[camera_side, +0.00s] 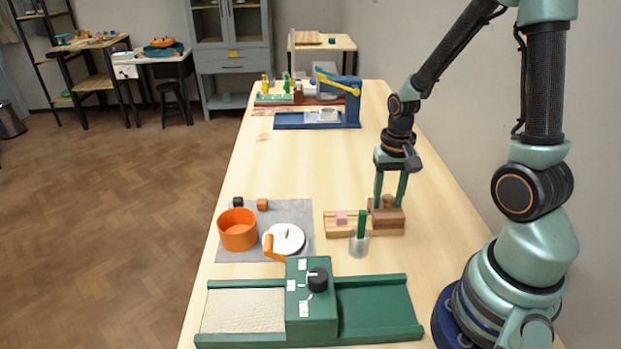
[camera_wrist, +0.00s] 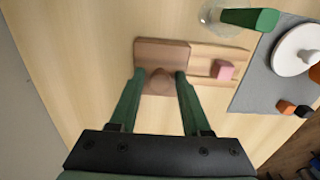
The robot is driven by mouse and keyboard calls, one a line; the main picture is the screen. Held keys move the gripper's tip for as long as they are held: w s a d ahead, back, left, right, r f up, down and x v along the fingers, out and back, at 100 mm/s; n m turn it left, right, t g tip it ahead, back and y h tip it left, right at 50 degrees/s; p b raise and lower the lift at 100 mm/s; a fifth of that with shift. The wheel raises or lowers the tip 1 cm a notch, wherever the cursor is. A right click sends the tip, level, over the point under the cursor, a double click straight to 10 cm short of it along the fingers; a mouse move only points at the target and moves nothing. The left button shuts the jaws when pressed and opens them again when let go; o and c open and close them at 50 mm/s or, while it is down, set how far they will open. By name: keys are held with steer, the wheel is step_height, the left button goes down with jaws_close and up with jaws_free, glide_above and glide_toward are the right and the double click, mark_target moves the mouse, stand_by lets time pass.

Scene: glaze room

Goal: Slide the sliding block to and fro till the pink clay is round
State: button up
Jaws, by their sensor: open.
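The sliding block (camera_side: 387,217) is brown wood with a round knob (camera_side: 389,201) and sits at the right end of a pale wooden track (camera_side: 332,230). The pink clay (camera_side: 341,218) lies on the track to the left of the block, apart from it, and looks like a small cube with flat sides. In the wrist view the clay (camera_wrist: 223,70) is right of the block (camera_wrist: 160,50). My gripper (camera_side: 389,204) is open, its two green fingers reaching down on either side of the knob (camera_wrist: 160,80). A gap shows between the fingers and the knob.
A clear cup with a green-handled tool (camera_side: 361,228) stands close in front of the track. A grey mat (camera_side: 291,210) to the left holds an orange pot (camera_side: 238,229), a white lid and small cubes. A green slab roller (camera_side: 372,309) is nearest.

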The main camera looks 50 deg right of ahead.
steer(key=shift+s+f, duration=0.15)
steer(key=shift+f, duration=0.25)
